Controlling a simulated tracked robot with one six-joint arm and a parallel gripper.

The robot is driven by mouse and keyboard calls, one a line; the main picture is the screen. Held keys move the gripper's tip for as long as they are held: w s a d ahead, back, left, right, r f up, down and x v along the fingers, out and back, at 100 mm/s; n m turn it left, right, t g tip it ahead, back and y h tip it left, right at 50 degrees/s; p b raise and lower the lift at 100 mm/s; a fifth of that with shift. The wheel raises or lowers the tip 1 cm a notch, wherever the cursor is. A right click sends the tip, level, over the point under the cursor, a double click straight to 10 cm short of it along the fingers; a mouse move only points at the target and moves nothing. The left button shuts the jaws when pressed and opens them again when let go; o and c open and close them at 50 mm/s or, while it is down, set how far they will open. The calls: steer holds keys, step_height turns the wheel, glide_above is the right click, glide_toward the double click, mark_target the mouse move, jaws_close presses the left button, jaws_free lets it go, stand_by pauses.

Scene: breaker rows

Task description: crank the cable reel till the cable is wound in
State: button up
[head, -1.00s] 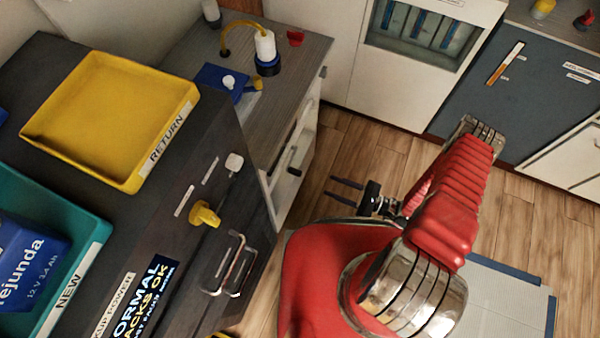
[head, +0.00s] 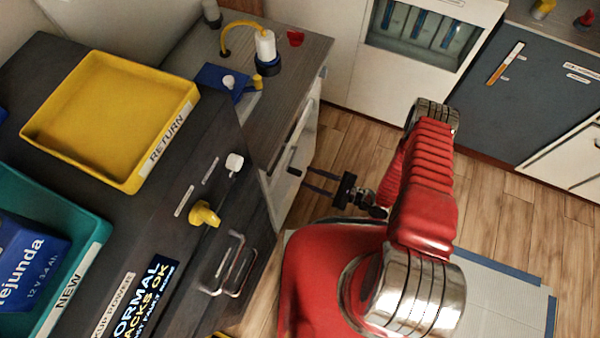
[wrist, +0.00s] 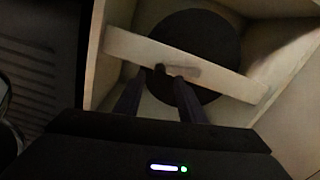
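In the wrist view a dark round disc (wrist: 190,28), which looks like the cable reel, sits in a pale box-like recess. A pale bar (wrist: 225,80) crosses in front of it at a slant. A short dark peg (wrist: 160,71), perhaps the crank's handle, stands on the bar. My gripper (wrist: 158,78) has its two dark fingers apart, with the peg showing between their tips; I cannot tell whether they touch it. In the head view my gripper (head: 322,182) points left at the white cabinet front, and the reel is hidden.
A white cabinet (head: 305,135) with a dark handle stands left of my gripper. A dark cabinet (head: 130,215) nearer carries a yellow RETURN tray (head: 115,172), a teal NEW tray (head: 95,245), a yellow knob (head: 205,214) and metal handles. Wooden floor (head: 345,140) lies open beyond the arm.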

mark_target(300, 172)
steer(key=shift+x, duration=2.45)
steer(key=shift+c, duration=0.2)
jaws_close()
